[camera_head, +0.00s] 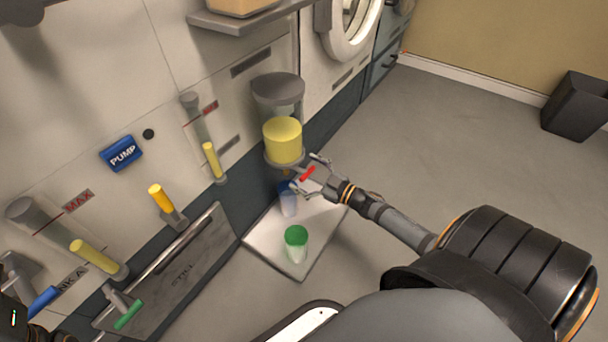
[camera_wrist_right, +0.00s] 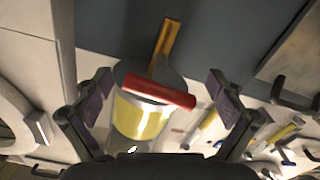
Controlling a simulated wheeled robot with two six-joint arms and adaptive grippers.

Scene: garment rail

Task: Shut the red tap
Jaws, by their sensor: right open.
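The red tap handle (camera_head: 308,174) sits just below the grey-topped tank holding yellow liquid (camera_head: 283,141). In the right wrist view the red handle (camera_wrist_right: 158,92) is a bar lying crosswise in front of the tank. My right gripper (camera_head: 304,173) reaches in from the right at the tap. Its fingers are open on either side of the handle in the right wrist view (camera_wrist_right: 158,80), with gaps between them and the bar ends. The tap's body is mostly hidden by the gripper. My left gripper's fingers are not visible.
A blue-marked cup (camera_head: 288,203) and a green cup (camera_head: 296,243) stand on a white tray (camera_head: 262,240) below. Left are a yellow-orange lever (camera_head: 161,198), a green tap (camera_head: 128,314), a blue handle (camera_head: 42,301) and a PUMP button (camera_head: 121,153). A shelf (camera_head: 245,22) juts out above.

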